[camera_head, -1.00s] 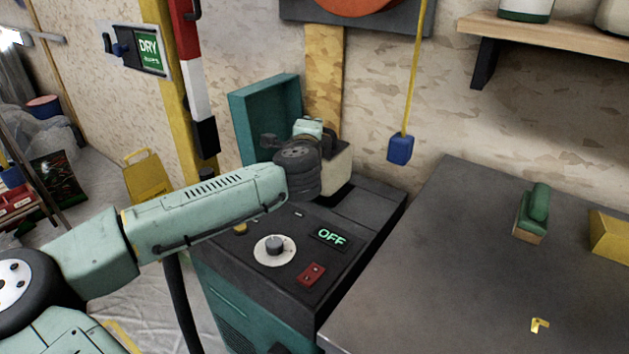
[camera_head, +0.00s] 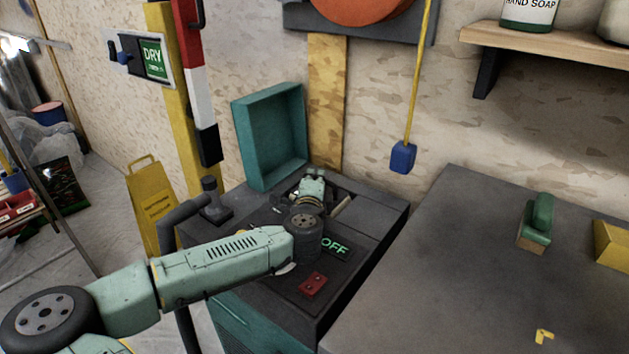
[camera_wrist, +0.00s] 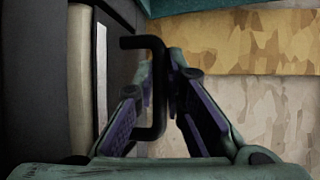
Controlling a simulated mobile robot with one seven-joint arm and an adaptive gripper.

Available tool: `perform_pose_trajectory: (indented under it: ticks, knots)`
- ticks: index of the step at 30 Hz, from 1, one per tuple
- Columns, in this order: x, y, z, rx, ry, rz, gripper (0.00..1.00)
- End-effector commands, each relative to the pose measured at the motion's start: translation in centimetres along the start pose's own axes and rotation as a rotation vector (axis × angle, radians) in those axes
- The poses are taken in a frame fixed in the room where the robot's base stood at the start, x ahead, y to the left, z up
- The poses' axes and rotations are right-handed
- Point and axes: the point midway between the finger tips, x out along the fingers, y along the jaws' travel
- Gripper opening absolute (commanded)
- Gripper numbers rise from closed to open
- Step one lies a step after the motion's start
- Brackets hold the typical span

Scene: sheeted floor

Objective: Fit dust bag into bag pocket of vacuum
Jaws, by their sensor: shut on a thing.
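The vacuum (camera_head: 262,328) is a teal and dark grey cabinet with a lit OFF display and its teal lid (camera_head: 272,140) standing open. My gripper (camera_head: 313,186) is low over the opening at the back of its top. In the wrist view my gripper (camera_wrist: 160,75) is shut on a black bent handle (camera_wrist: 153,88). The dust bag's cream side (camera_head: 341,206) shows as a sliver beside the gripper. A cream strip, likely the bag (camera_wrist: 82,80), shows at left in the wrist view. My wrist hides most of the bag pocket; I cannot tell how deep the bag sits.
A grey workbench (camera_head: 440,270) stands close on the right, with a green-handled brush (camera_head: 537,222) and a yellow block (camera_head: 611,239). A blue pull handle (camera_head: 403,157) hangs behind. A yellow floor sign (camera_head: 152,205) stands left. A red switch (camera_head: 312,285) sits on the vacuum top.

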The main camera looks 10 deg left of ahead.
Motion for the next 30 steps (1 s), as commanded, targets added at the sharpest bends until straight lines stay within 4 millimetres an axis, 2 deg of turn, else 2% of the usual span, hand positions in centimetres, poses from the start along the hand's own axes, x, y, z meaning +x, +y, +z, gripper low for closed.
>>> perform_pose_trajectory:
  ticks: [2,3,11,20,23,26,30]
  knots:
    - [0.0,0.0,0.0,0.000,0.000,-0.002,0.00]
    - [0.0,0.1,0.0,0.000,0.000,0.000,0.13]
    - [0.0,0.0,0.0,0.000,0.000,0.000,0.30]
    - [0.0,-0.1,0.0,0.000,0.000,0.000,0.31]
    - [-0.6,0.1,0.0,-0.001,0.000,0.001,0.31]
    - [-2.0,0.1,0.1,-0.003,0.000,0.001,0.31]
    - [-5.1,0.2,0.1,-0.002,0.000,0.000,0.31]
